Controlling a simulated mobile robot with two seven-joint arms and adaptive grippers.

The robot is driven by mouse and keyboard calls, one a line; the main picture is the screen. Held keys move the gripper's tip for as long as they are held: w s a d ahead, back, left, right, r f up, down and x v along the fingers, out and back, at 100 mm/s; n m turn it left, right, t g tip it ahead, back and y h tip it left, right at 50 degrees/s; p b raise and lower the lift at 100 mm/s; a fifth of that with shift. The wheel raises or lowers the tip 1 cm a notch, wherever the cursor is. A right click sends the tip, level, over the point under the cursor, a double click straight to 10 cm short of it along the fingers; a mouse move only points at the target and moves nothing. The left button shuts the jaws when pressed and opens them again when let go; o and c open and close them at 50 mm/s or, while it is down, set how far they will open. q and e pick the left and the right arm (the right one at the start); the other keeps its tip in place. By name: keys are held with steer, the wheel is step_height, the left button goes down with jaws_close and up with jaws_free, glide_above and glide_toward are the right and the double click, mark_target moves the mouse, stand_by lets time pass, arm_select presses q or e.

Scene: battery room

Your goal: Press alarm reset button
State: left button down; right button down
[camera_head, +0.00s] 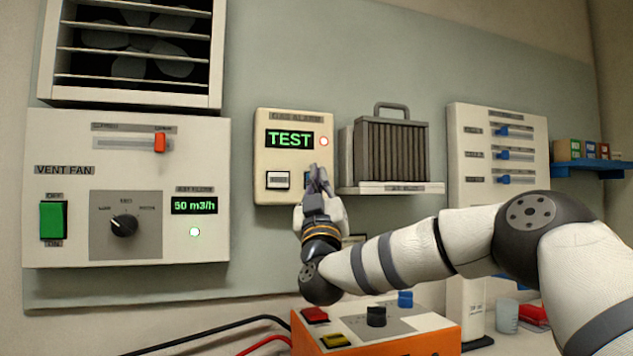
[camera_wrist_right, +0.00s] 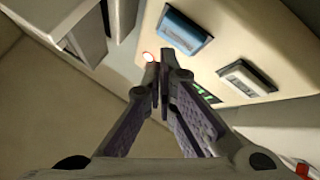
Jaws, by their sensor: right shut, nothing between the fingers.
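The alarm panel (camera_head: 262,145) is a cream box on the wall. Its display reads TEST in green, and a red-rimmed lamp (camera_head: 323,141) glows at its right. Below are a white button (camera_head: 278,180) and a blue button, mostly hidden behind my right gripper (camera_head: 318,174) in the head view. I cannot read the button labels. In the right wrist view the blue button (camera_wrist_right: 184,31) and white button (camera_wrist_right: 247,78) both show. My right gripper is shut and empty, its fingertips (camera_wrist_right: 158,72) in front of the panel; whether they touch it I cannot tell. My left gripper is not in view.
The vent fan panel (camera_head: 70,130) is at the left. A shelf (camera_head: 390,188) with a grey ribbed case (camera_head: 392,150) sits close right of the alarm panel. A slider panel (camera_head: 500,120) is farther right. An orange box (camera_head: 440,340) with buttons stands below my right arm.

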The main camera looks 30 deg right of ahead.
steer(key=shift+w, duration=0.1)
stand_by(0.3)
steer(key=shift+w+d, duration=0.1)
steer(key=shift+w, duration=0.2)
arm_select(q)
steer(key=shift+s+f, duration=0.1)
arm_select(e)
steer(key=shift+w+d, duration=0.1)
steer(key=shift+w, duration=0.35)
stand_by(0.4)
steer(key=shift+s, duration=0.1)
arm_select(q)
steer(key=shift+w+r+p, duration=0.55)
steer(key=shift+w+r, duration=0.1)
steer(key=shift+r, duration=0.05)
arm_select(e)
steer(key=shift+s+a, duration=0.2)
steer(key=shift+s, duration=0.55)
